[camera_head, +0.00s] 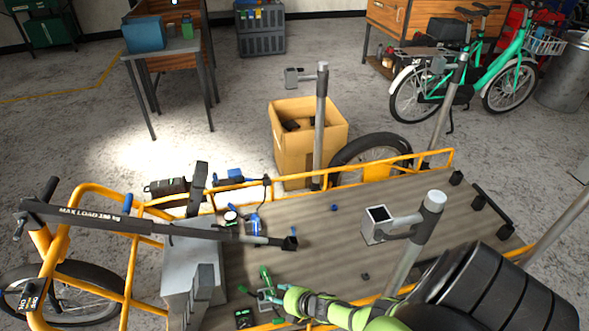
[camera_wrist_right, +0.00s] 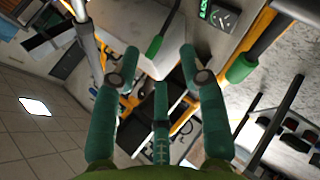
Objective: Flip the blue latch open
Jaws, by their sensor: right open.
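Several small blue parts show in the head view, and I cannot tell surely which is the latch. A blue piece (camera_head: 254,223) with a dark lever is on the cargo bed (camera_head: 330,240), near its left end. A blue-tipped lever (camera_head: 129,201) is on the bike's left frame. My right gripper (camera_head: 268,297) is low in the head view, over the near left part of the bed, apart from both blue parts. In the right wrist view its teal fingers (camera_wrist_right: 159,62) are spread and empty. My left gripper is not in view.
Green handles (camera_head: 265,273) are close to my right gripper; one green grip (camera_wrist_right: 241,68) shows in the wrist view. Yellow frame rails (camera_head: 395,166) and grey posts (camera_head: 321,125) surround the bed. A long dark bar (camera_head: 160,225) crosses the left side. A cardboard box (camera_head: 296,155) stands behind.

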